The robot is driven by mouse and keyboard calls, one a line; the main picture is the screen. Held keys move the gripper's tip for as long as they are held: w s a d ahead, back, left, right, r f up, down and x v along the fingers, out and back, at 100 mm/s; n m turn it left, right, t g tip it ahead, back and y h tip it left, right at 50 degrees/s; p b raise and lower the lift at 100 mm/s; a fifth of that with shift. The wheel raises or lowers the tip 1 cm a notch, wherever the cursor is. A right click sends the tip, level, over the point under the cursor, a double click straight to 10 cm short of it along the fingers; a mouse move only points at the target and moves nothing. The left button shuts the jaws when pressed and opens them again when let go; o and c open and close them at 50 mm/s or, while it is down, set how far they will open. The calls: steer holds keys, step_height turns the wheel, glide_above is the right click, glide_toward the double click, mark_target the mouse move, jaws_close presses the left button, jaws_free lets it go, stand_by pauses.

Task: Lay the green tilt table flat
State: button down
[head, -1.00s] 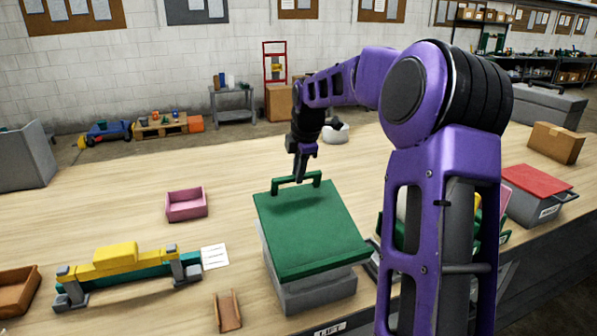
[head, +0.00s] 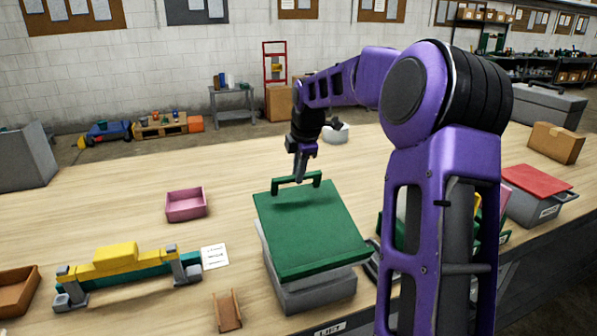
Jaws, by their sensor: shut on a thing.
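The green tilt table (head: 311,232) is a flat green board with a raised handle (head: 283,184) along its far edge and a lip along its near edge. It sits on a grey base (head: 310,293) and slopes, the far edge looking higher than the near one. My gripper (head: 300,178) points down at the far edge and is shut on the handle, near its middle. The fingertips are small in the view, and the contact is partly hidden.
A pink tray (head: 187,205) and a yellow and teal fixture (head: 122,266) stand to the left. A small brown channel piece (head: 227,311) lies close to the base's left. A grey box with a red lid (head: 538,184) stands at the right. The wooden bench (head: 110,210) is clear behind the pink tray.

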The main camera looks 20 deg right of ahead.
mark_target(293, 187)
steer(key=shift+w+f, duration=0.1)
steer(key=shift+f, duration=0.25)
steer(key=x, duration=0.2)
steer(key=w+x, duration=0.1)
steer(key=x, duration=0.4)
steer(key=shift+w+r, duration=0.1)
steer(key=shift+w, duration=0.25)
steer(key=c, duration=1.2)
jaws_free()
steer(key=o, duration=0.4)
steer(key=shift+w+f, duration=0.3)
steer(key=shift+s, duration=0.1)
steer(key=v, duration=1.7)
steer(key=shift+r+p, duration=0.2)
steer(key=shift+p, duration=0.15)
steer(key=shift+s, duration=0.1)
